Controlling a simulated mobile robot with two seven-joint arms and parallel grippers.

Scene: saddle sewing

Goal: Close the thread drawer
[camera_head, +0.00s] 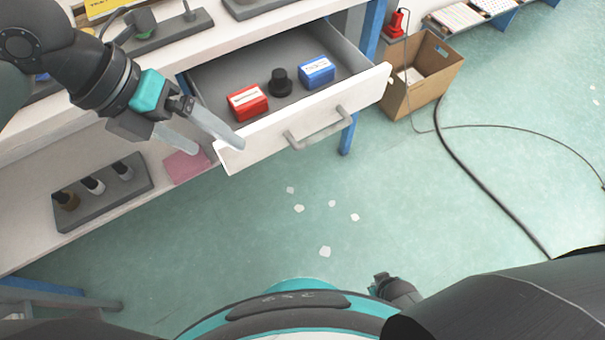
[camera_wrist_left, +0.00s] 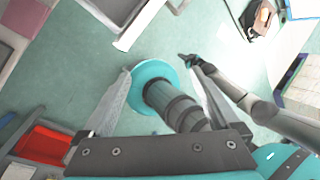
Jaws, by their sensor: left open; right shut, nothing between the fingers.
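The thread drawer (camera_head: 260,149) stands pulled out from under the worktop in the head view, with a white front and a grey bar handle (camera_head: 320,131). Inside are a red box (camera_head: 247,103), a black spool-like piece (camera_head: 281,82) and a blue box (camera_head: 317,71). My left gripper (camera_head: 219,147) is open and empty at the left end of the drawer front; one finger overlaps the front's corner in the picture, and I cannot tell whether it touches. My right gripper (camera_head: 380,285) is shut and empty, low near my base, well away from the drawer.
A cardboard box (camera_head: 425,78) stands on the floor right of the drawer, beside a blue table leg (camera_head: 347,138). A black cable (camera_head: 462,160) crosses the floor. A lower shelf holds a grey rack (camera_head: 103,190) and a pink block (camera_head: 186,166). The floor before the drawer is mostly clear, with white scraps.

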